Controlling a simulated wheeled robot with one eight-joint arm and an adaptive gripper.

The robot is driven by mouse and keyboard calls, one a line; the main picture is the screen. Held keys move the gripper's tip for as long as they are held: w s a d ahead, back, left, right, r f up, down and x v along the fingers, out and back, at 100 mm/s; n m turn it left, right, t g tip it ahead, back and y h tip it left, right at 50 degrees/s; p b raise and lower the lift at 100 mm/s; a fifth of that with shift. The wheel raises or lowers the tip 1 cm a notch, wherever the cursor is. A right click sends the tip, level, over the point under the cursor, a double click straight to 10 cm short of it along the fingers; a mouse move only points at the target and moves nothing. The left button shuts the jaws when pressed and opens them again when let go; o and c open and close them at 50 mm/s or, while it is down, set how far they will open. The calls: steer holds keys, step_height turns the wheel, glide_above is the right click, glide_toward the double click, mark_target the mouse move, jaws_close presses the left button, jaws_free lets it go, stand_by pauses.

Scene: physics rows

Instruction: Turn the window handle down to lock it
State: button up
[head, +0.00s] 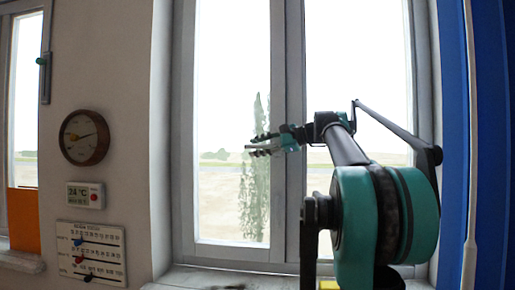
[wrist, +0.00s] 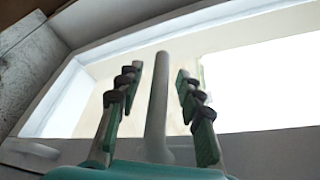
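The window handle (wrist: 157,105) is a plain pale grey bar in the wrist view. It runs lengthwise between the two fingers of my gripper (wrist: 157,78). The fingers are open, with a visible gap on each side of the bar. In the head view my gripper (head: 256,146) is in front of the window near the central frame post, fingers pointing left. A pale bar, apparently the handle (head: 249,147), shows between the fingers, lying about horizontal. The handle's mount is mostly hidden by my gripper. The window (head: 288,60) has two tall panes and looks closed.
A round wooden wall dial (head: 84,138), a small thermometer display (head: 86,195) and a calendar board (head: 91,253) hang on the left wall. A blue curtain (head: 490,140) and pale rod (head: 469,200) are at right.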

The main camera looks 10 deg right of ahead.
jaws_close()
stand_by(0.3)
steer(key=shift+f+h, duration=0.1)
steer(key=shift+h, duration=0.3)
steer(key=s+d+f+n+g+h, duration=0.2)
steer(key=d+f+g+h, duration=0.4)
steer(key=h, duration=0.9)
steer(key=shift+d+f+n, duration=0.2)
steer(key=shift+f+n, duration=0.05)
steer(key=shift+n, duration=0.15)
steer(key=shift+h, duration=0.3)
stand_by(0.4)
jaws_free()
